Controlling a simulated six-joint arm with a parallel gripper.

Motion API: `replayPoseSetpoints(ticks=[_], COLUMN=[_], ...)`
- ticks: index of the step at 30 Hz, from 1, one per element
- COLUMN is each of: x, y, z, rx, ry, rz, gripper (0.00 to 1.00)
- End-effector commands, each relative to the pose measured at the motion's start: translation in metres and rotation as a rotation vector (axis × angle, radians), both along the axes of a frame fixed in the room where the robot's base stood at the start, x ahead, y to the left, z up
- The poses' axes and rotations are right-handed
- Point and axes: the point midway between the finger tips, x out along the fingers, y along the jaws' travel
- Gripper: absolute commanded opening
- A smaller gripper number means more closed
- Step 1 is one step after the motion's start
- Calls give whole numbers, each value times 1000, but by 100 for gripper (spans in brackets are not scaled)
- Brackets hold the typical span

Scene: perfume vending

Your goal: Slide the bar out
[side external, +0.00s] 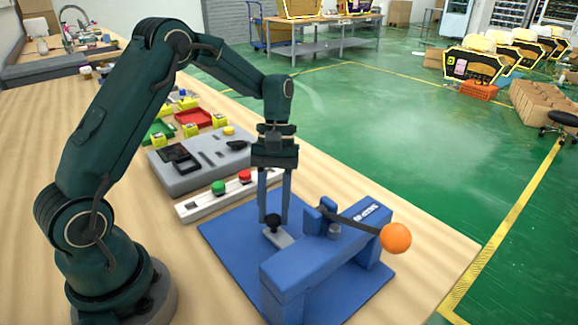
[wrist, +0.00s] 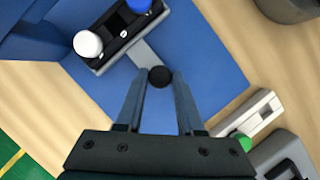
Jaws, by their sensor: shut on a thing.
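The bar is a flat light-grey strip (side external: 281,240) with a black knob (side external: 272,221) on its end. It sticks out from under the blue press (side external: 325,252) over a blue base plate (side external: 228,235). My gripper (side external: 273,217) points straight down with its two fingers closed around the knob. In the wrist view the knob (wrist: 160,77) sits between the fingertips, and the grey strip (wrist: 142,53) runs up to a black holder (wrist: 122,30). The holder carries a white round piece (wrist: 88,43) and a blue one (wrist: 138,5).
The press has a black lever with an orange ball (side external: 396,238) at the right. A white button box (side external: 228,195) with green and red buttons lies left of the base plate. A grey panel (side external: 205,155) and small trays stand behind it. The wooden table is clear in front.

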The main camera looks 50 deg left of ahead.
Motion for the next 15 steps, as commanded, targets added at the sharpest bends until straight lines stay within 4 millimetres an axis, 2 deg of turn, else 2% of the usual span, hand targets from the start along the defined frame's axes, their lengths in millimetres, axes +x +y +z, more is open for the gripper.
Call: replayPoseSetpoints(ticks=[1,6,15], x=[1,1,1], y=[12,47,88], z=[1,1,1], rx=[0,-2,-1], ry=[-3,-3,-3], rz=[10,8,3], gripper=[0,0,0])
